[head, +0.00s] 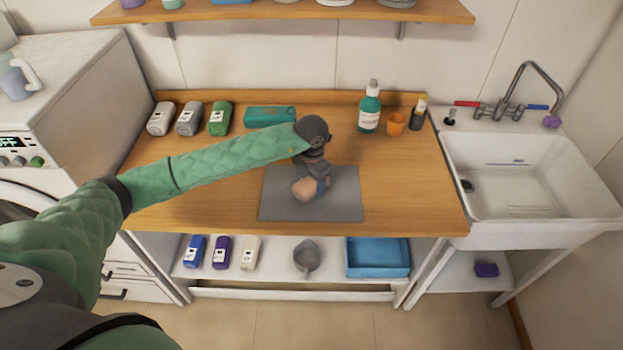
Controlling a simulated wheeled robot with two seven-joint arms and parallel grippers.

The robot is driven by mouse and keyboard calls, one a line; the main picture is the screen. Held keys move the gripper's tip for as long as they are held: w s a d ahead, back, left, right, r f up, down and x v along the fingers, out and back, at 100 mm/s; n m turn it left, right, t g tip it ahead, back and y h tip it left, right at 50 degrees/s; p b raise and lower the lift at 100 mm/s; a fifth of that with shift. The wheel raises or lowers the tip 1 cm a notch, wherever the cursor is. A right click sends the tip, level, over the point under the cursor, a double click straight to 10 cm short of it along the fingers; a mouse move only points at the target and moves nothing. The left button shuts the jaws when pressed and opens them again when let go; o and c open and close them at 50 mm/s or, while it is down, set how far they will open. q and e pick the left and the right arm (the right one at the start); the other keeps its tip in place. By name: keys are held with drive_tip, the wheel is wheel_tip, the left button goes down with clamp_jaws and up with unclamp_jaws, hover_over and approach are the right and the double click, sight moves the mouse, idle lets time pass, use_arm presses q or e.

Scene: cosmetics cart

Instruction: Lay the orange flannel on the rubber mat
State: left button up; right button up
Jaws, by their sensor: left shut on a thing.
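The rubber mat (343,207) lies flat and grey near the front middle of the wooden worktop. My left gripper (312,182) reaches in from the left and is over the mat, pointing down. It is shut on a small pale orange bundle, the orange flannel (302,190). The flannel is partly hidden by the gripper, and I cannot tell whether it touches the mat. My right gripper is not in view.
A white sink (530,180) adjoins the right side. The worktop right of the mat is clear.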

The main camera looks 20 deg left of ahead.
use_arm(q)
drive_tip(key=shift+f, duration=0.15)
drive_tip(key=shift+f, duration=0.15)
drive_tip(key=o, duration=0.9)
drive_tip(key=shift+r, duration=0.2)
